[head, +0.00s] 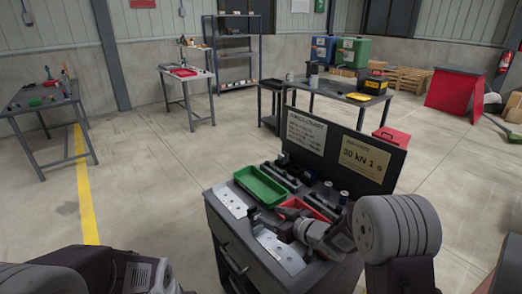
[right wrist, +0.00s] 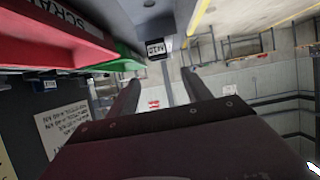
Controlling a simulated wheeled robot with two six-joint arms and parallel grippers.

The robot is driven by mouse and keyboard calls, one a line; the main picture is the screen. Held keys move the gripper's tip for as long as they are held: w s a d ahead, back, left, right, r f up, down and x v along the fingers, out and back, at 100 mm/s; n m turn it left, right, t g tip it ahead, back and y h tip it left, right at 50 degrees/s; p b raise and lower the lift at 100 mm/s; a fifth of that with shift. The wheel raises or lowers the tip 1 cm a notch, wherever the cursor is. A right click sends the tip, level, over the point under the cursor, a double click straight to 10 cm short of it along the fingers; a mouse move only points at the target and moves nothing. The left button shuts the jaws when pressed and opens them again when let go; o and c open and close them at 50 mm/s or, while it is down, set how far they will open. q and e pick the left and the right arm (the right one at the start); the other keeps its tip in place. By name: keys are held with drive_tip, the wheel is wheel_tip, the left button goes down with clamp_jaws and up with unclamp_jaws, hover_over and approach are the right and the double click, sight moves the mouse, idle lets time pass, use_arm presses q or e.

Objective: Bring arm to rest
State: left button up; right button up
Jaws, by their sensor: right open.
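My right arm reaches in from the right in the head view, over the small workbench (head: 233,243). Its gripper (head: 265,216) is low above the bench's front part, near the green tray and the red tray. In the right wrist view the two fingers of the right gripper (right wrist: 160,80) stand apart with nothing between them. Only part of my left arm shows at the lower left of the head view; its gripper is out of view.
The bench holds a green tray (head: 262,186), a red tray (head: 306,208) partly behind my arm, metal plates (head: 230,200) and dark cylinders (head: 343,197). An upright board (head: 335,150) with signs stands at its back. Open floor surrounds the bench; other tables stand farther off.

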drive_tip(key=s+d+r+m+t+h+p, duration=0.1)
drive_tip(key=d+r+h+p, duration=0.1)
drive_tip(key=r+p, duration=0.35)
drive_tip(key=s+d+r+m+h+p, duration=0.1)
drive_tip(key=d+r+m+p, duration=0.1)
drive_tip(key=r, duration=0.6)
drive_tip(key=s+d+f+m+g+h, duration=0.1)
drive_tip(key=s+d+f+g, duration=0.1)
drive_tip(key=s, duration=0.6)
drive_tip(key=s+d+f+m+g+h, duration=0.2)
drive_tip(key=s+f+g, duration=0.3)
drive_tip(key=s, duration=0.4)
drive_tip(key=s+d+f+m+g+h+p, duration=0.1)
drive_tip(key=s+d+f+g, duration=0.2)
drive_tip(key=s+f, duration=0.2)
drive_tip(key=s, duration=0.3)
drive_tip(key=shift+s+d+g+h, duration=0.15)
drive_tip(key=shift+d+g+h, duration=0.15)
drive_tip(key=shift+g+h, duration=0.1)
